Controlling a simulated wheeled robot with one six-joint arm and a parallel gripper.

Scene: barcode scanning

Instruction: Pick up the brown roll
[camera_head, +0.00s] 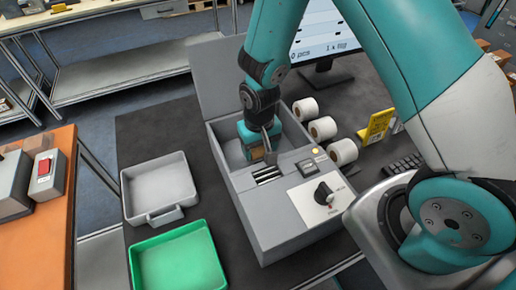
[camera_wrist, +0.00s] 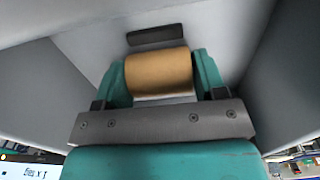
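The brown roll (camera_wrist: 158,74) sits between the two fingers of my gripper (camera_wrist: 160,78) in the wrist view. A finger lies against each end of it, with no clear gap on either side. In the head view, my gripper (camera_head: 257,148) points down inside the open grey printer (camera_head: 283,215), and a brown patch of the roll (camera_head: 255,158) shows by the fingers. The rest of the roll is hidden by the gripper and the printer walls. I cannot tell whether the roll touches the compartment floor.
The printer's lid (camera_head: 203,80) stands open at the back left. A grey tray (camera_head: 158,185) and a green tray (camera_head: 178,262) lie to the left, both empty.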

